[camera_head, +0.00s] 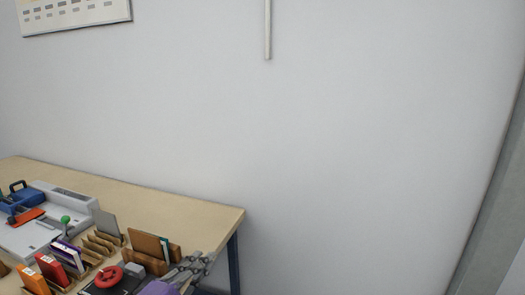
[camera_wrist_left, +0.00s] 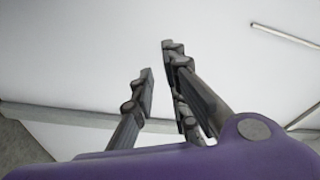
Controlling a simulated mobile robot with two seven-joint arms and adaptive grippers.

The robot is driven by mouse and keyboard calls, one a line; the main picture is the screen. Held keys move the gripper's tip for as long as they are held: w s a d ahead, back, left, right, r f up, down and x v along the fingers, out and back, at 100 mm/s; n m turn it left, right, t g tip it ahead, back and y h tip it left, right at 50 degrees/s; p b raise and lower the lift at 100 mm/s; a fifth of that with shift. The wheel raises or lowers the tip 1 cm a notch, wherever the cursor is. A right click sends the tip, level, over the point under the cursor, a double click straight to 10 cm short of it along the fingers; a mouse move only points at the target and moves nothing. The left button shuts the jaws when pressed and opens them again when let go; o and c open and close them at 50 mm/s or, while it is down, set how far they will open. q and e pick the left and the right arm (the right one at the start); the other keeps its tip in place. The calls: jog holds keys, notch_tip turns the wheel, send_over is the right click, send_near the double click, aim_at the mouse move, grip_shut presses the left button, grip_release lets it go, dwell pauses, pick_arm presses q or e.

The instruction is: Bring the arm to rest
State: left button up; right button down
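My left gripper (camera_head: 192,264) shows at the bottom of the head view, by the right end of the workbench. Its fingers are grey and its body is purple. In the left wrist view the two fingers (camera_wrist_left: 158,75) stand apart with nothing between them, so it is open and empty. From the head view I cannot tell whether it touches anything on the bench. My right gripper is in neither view.
The workbench (camera_head: 150,196) holds a grey machine (camera_head: 32,238) with a blue part, wooden racks with upright cards (camera_head: 148,245), orange packs (camera_head: 33,280) and a red round item (camera_head: 108,276). Right of the bench is bare wall and free room.

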pick_arm(q)
jog(key=s+a+f+n+g+y, duration=0.2)
jog(key=s+f+n+y, duration=0.2)
jog(key=s+f+n, duration=0.55)
jog(key=s+a+f+n+g+y, duration=0.2)
jog(key=s+f+n+y, duration=0.3)
jog(key=f, duration=0.7)
jog(key=s+f+n+g, duration=0.2)
jog(key=s+f, duration=0.3)
jog(key=s, duration=0.6)
jog(key=s+f+n+g, duration=0.1)
jog(key=s+f, duration=0.4)
jog(key=s, duration=0.6)
jog(key=shift+a+f+n+g, duration=0.25)
jog(key=shift+f+n+g, duration=0.15)
jog(key=shift+n, duration=0.15)
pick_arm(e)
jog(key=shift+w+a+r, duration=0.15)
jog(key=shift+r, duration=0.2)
pick_arm(q)
jog(key=shift+s, duration=0.1)
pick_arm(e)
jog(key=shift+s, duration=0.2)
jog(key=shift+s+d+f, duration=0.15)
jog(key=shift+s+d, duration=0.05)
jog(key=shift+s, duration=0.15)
